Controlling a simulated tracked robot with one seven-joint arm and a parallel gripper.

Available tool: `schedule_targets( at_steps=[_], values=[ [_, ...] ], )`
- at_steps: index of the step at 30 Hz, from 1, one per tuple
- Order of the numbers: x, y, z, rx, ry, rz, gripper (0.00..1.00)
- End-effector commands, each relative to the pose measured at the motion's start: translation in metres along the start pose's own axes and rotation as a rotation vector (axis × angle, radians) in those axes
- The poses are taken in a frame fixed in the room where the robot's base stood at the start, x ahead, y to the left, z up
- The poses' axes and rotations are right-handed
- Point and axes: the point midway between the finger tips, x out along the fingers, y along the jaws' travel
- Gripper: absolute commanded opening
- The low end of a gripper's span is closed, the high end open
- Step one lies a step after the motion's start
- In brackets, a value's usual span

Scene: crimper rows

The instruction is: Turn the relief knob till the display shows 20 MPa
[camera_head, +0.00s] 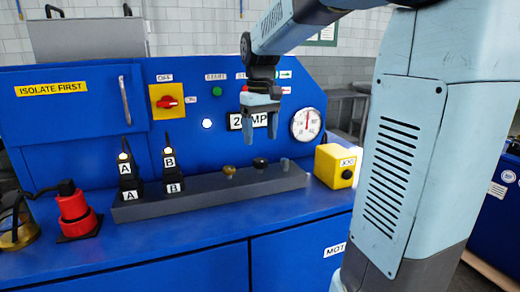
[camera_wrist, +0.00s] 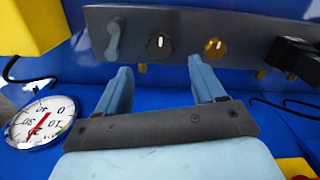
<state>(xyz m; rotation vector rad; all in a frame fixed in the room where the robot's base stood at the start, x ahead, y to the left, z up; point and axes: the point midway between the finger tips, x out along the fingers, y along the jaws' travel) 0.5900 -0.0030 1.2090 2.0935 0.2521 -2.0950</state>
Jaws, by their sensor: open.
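My gripper (camera_head: 260,132) is open and empty, its fingers pointing down in front of the display (camera_head: 236,121). The display reads about "20 MP", partly covered by my fingers. Below on the grey block (camera_head: 205,191) stand a brass knob (camera_head: 229,171) and a black knob (camera_head: 260,163). In the wrist view the black knob (camera_wrist: 159,45) lies beyond the gap between my fingertips (camera_wrist: 160,68), apart from them. The brass knob (camera_wrist: 214,48) is beside the right finger's tip. No label shows which is the relief knob. The round gauge (camera_head: 306,124) has a red needle pointing nearly up.
A grey lever (camera_wrist: 113,38) stands beside the black knob. Black A and B levers (camera_head: 172,170) rise at the block's left. A yellow JOG box (camera_head: 336,166) is close on the right. A red switch (camera_head: 167,102) and red device (camera_head: 75,210) are left. Bench front is clear.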

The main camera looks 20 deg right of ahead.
Motion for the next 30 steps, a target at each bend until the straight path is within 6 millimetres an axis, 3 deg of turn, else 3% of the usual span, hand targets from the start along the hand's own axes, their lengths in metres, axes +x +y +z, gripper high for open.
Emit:
schedule_targets(
  at_steps=[6, 12, 30],
  values=[
    [-0.041, 0.0, 0.0, 0.0, 0.003, 0.001, 0.69],
    [-0.061, 0.0, 0.0, 0.0, 0.001, 0.0, 0.69],
    [-0.067, 0.0, 0.0, 0.0, 0.001, 0.0, 0.69]
  ],
)
